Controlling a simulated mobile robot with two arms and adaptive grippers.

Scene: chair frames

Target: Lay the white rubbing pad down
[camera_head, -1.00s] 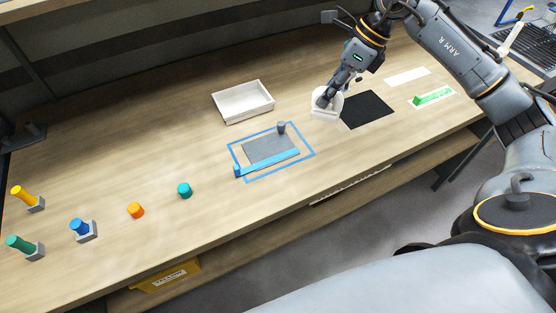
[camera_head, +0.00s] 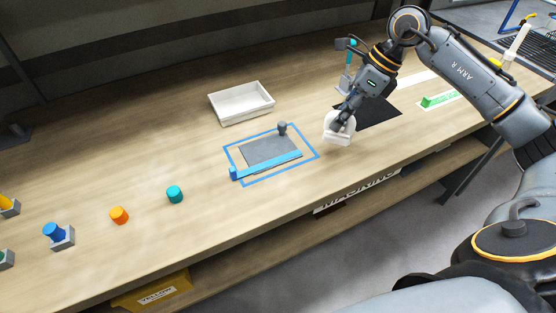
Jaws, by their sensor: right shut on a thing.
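The white rubbing pad (camera_head: 338,134) is in my right gripper (camera_head: 342,120), in the right half of the head view. The gripper is shut on it, and its fingers hide part of the pad. The pad is over the wooden table, between the blue-outlined square and the black mat (camera_head: 382,112). I cannot tell whether it touches the table. My left gripper is not in view.
A white tray (camera_head: 243,118) stands behind the blue outline (camera_head: 313,154), which holds a grey plate (camera_head: 268,149) and a blue bar (camera_head: 268,166). A green block (camera_head: 440,99) lies at right. Teal (camera_head: 174,194) and orange (camera_head: 119,215) pieces stand at left.

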